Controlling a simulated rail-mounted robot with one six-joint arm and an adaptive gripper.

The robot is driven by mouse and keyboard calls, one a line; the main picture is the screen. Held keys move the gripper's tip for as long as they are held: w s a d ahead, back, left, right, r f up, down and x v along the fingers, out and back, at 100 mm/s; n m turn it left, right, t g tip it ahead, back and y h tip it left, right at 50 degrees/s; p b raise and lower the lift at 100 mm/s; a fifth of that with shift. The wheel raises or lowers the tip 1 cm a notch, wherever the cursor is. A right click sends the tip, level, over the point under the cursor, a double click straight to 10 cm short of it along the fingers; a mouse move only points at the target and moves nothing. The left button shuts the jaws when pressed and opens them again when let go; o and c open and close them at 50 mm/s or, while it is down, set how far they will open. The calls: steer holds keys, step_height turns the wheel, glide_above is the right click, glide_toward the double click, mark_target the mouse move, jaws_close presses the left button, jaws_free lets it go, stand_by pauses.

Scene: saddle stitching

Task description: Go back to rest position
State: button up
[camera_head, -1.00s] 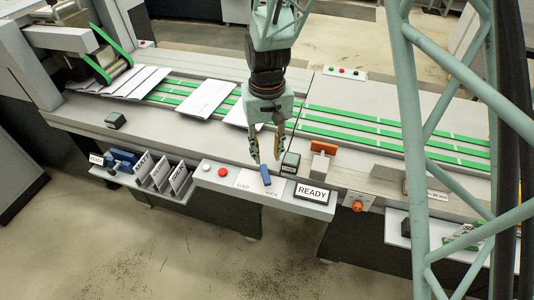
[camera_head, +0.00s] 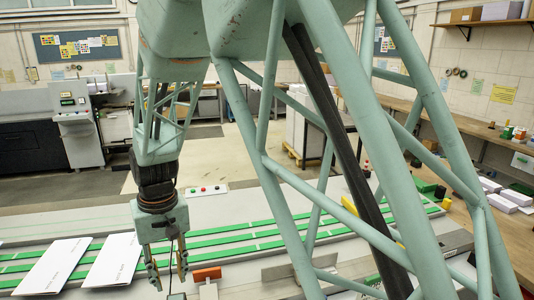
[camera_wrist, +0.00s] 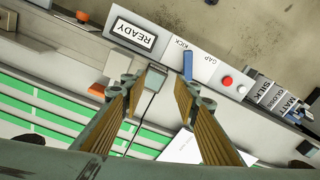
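My gripper (camera_head: 167,272) hangs fingers-down over the front of the grey machine bed (camera_head: 240,238) in the head view. In the wrist view its two ribbed fingers (camera_wrist: 168,84) stand apart with nothing held between them. Beyond the fingertips, the wrist view shows the control panel with a READY sign (camera_wrist: 134,35), a blue lever (camera_wrist: 187,66) at the GAP and KICK labels, and a red button (camera_wrist: 227,81). The lever appears clear of the fingers.
Green belts (camera_head: 222,239) run along the bed, with white folded sheets (camera_head: 55,266) at the left. An orange block (camera_head: 207,273) stands just right of my gripper. A wooden workbench (camera_head: 480,212) runs along the right. Open floor lies behind the bed.

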steer(key=w+d+r+m+y+b, duration=0.1)
steer(key=w+d+r+m, duration=0.15)
steer(key=d+r, duration=0.3)
steer(key=w+d+r+m+b, duration=0.1)
steer(key=w+d+r, duration=0.3)
steer(key=d, duration=0.3)
steer(key=s+d+r+m+t+b, duration=0.1)
steer(key=s+d+r, duration=0.35)
steer(key=d, duration=0.45)
steer(key=s+d+r+m+t+b, duration=0.1)
steer(key=s+d+r, duration=0.35)
steer(key=d, duration=0.35)
steer(key=s+d+t+b, duration=0.1)
steer(key=s+d, duration=0.8)
steer(key=s, duration=0.4)
steer(key=s+d+m+t+h+b, duration=0.1)
steer(key=s+d+b, duration=0.1)
steer(key=s+d, duration=0.7)
steer(key=s+f, duration=0.1)
steer(key=s, duration=0.2)
steer(key=shift+s+h, duration=0.3)
steer(key=shift+s, duration=0.05)
